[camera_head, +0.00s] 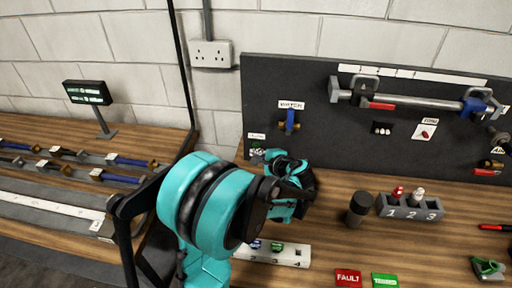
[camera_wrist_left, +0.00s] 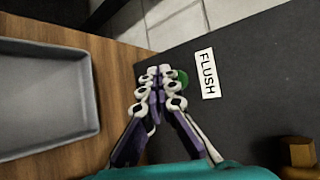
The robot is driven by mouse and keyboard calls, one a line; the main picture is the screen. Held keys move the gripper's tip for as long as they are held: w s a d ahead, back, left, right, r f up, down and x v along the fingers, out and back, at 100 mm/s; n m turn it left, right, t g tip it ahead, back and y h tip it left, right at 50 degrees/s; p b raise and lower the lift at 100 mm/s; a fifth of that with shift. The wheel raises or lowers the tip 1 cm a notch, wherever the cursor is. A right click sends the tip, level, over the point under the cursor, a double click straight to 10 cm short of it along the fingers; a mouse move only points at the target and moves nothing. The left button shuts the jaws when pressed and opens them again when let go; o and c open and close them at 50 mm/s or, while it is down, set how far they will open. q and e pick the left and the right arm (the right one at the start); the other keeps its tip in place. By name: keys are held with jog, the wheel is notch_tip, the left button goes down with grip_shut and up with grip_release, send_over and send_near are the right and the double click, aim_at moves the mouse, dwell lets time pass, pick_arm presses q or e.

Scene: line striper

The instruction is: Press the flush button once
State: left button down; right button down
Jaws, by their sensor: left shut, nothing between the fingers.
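The green flush button (camera_wrist_left: 183,77) sits on the dark panel beside the FLUSH label (camera_wrist_left: 208,74) in the left wrist view. The fingers hide part of it. In the head view the label (camera_head: 257,136) is at the panel's lower left corner. My left gripper (camera_wrist_left: 160,72) is shut and empty, its fingertips right beside the button's visible edge. I cannot tell whether they touch it. In the head view the left gripper (camera_head: 258,154) is just below the label, at the panel's lower left. My right gripper is not in view.
The dark panel (camera_head: 310,75) also carries a blue-handled water valve (camera_head: 290,121) and a pipe (camera_head: 420,101). On the wooden bench stand a black cylinder (camera_head: 359,209) and a numbered grey holder (camera_head: 409,208). A grey tray (camera_wrist_left: 45,100) is at the left of the wrist view.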

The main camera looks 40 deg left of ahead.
pick_arm(q)
jog(key=shift+w, duration=0.1)
dwell(0.5)
jog(key=shift+w+a, duration=0.2)
jog(key=shift+w, duration=0.1)
jog(key=shift+w+a, duration=0.2)
jog(key=shift+w, duration=0.2)
dwell(0.7)
jog(key=shift+s+d, duration=0.1)
jog(key=shift+s, duration=0.05)
jog(key=shift+s+d, duration=0.3)
jog(key=shift+s, duration=0.35)
jog(key=shift+s+d, duration=0.4)
jog(key=shift+s, duration=0.35)
jog(key=shift+s+d, duration=0.45)
jog(key=shift+s, duration=0.25)
jog(key=shift+s+d, duration=0.4)
jog(key=shift+s, duration=0.35)
